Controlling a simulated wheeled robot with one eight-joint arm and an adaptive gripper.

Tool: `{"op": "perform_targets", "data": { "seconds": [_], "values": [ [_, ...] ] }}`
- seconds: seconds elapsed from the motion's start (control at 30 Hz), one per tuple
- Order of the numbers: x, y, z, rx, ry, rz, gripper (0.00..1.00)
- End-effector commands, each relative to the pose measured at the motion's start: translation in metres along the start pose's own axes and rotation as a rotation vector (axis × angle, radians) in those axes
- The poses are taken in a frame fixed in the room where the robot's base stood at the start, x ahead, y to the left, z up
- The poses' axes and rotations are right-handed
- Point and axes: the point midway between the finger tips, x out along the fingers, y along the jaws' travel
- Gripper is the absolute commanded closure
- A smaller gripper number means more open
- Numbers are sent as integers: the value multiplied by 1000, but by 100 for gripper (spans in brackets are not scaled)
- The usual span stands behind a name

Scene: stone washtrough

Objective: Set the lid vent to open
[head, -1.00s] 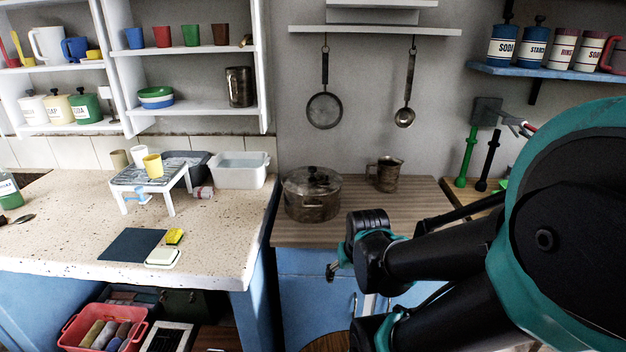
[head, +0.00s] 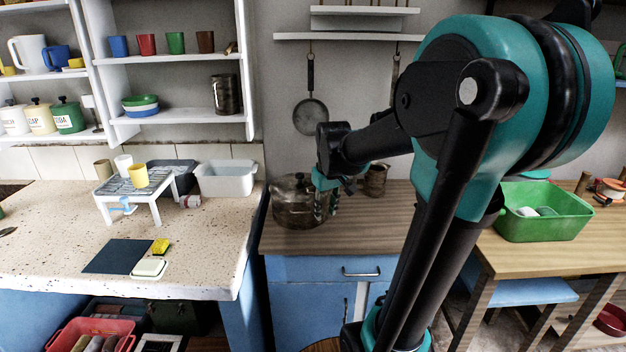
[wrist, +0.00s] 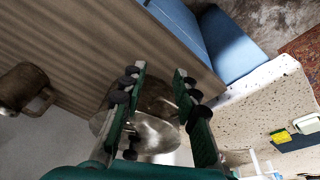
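A dull metal pot (head: 290,214) with a lid (head: 291,187) stands on the left part of the wooden worktop. The lid has a dark knob on top; its vent is too small to make out and its setting cannot be told. My gripper (head: 325,209) is pointed down in front of the pot's right side and overlaps it in the head view. In the wrist view my gripper (wrist: 158,72) has its two green, dark-padded fingers apart with nothing held. The pot's lid (wrist: 158,134) shows between and behind the fingers, partly hidden by them. Contact cannot be told.
A metal jug (head: 376,181) stands close right of the pot. The speckled stone counter (head: 215,235) lies to the left, with a white basin (head: 226,178). A green tub (head: 543,214) is at right.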

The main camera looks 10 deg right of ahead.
Motion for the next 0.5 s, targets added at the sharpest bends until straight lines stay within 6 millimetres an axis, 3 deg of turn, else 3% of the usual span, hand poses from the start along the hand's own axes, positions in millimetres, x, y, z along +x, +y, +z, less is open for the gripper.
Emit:
{"op": "perform_targets", "data": {
  "seconds": [0.03,0.2,0.33,0.5],
  "values": [
    [-17,10,-32,-48,-23,-7,70],
    [-72,36,-114,-222,-100,-41,70],
    [-108,50,-160,-339,-148,-73,70],
    [-138,60,-191,-439,-188,-104,70]
  ]
}}
